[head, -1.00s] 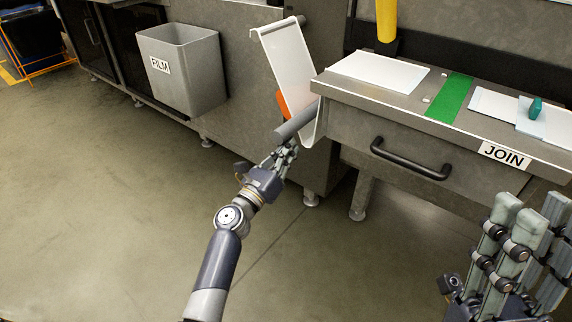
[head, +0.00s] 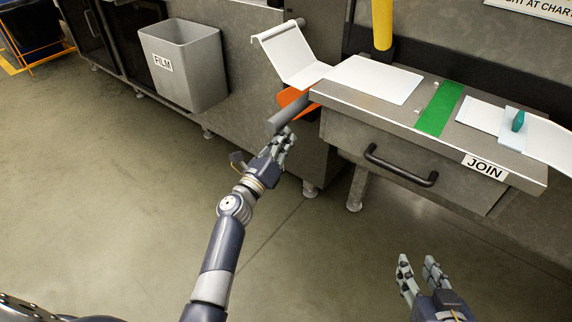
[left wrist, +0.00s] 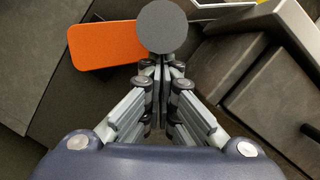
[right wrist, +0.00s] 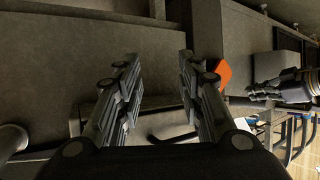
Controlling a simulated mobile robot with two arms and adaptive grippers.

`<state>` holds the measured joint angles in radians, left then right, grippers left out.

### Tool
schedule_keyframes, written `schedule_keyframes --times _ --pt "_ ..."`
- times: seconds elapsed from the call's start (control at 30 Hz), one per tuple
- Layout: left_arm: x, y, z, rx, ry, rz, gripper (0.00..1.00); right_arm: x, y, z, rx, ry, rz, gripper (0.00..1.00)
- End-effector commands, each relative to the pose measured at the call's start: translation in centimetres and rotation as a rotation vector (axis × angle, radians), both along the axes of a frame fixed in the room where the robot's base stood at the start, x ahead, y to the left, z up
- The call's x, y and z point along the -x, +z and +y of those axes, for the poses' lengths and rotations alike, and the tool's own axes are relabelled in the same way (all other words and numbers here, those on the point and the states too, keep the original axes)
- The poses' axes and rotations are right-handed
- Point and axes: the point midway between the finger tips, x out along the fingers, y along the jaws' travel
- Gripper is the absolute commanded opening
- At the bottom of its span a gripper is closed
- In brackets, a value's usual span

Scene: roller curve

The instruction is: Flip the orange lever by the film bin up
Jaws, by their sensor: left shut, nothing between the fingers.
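The orange lever (head: 291,99) is a flat orange plate with a grey round bar (head: 290,112), on the cabinet side between the film bin (head: 195,70) and the JOIN bench. It sticks outward just below a bent white chute (head: 290,52). My left gripper (head: 286,137) is shut and empty, with its fingertips just under the bar. In the left wrist view, the bar's round end (left wrist: 162,27) is directly past the closed fingertips (left wrist: 160,65), and the orange plate (left wrist: 105,45) is beside it. I cannot tell if they touch. My right gripper (head: 418,268) is open and empty, low in front of the bench.
The JOIN bench (head: 350,98) has a drawer with a dark handle (head: 400,170), white sheets (head: 372,79) and a green strip (head: 440,108) on top. A yellow post (head: 382,25) rises behind. The floor (head: 100,200) at left is clear.

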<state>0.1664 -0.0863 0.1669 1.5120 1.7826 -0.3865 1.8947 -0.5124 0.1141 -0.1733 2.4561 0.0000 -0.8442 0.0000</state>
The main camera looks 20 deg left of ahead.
Motion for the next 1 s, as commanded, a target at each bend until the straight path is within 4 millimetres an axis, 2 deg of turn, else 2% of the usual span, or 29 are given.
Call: schedule_keyframes --times 0.1,0.23,0.4,0.53,1.0 --pt "-0.1 0.8 0.2 0.028 0.001 0.011 0.00 2.9 -2.7 -1.2 0.046 -0.015 0.197 0.35" --pt "-0.1 1.2 0.4 0.059 0.000 0.023 0.00 6.5 -5.3 -2.5 0.089 -0.029 0.397 0.35" --pt "-0.2 1.6 0.6 0.092 0.001 0.034 0.00 11.2 -7.3 -4.0 0.136 -0.047 0.620 0.35" --pt "-0.3 1.8 0.8 0.111 0.000 0.041 0.00 14.3 -8.1 -4.9 0.162 -0.057 0.751 0.35" --pt "-0.4 2.0 1.0 0.140 0.000 0.050 0.00 14.5 -7.6 -5.0 0.164 -0.057 0.763 0.35"
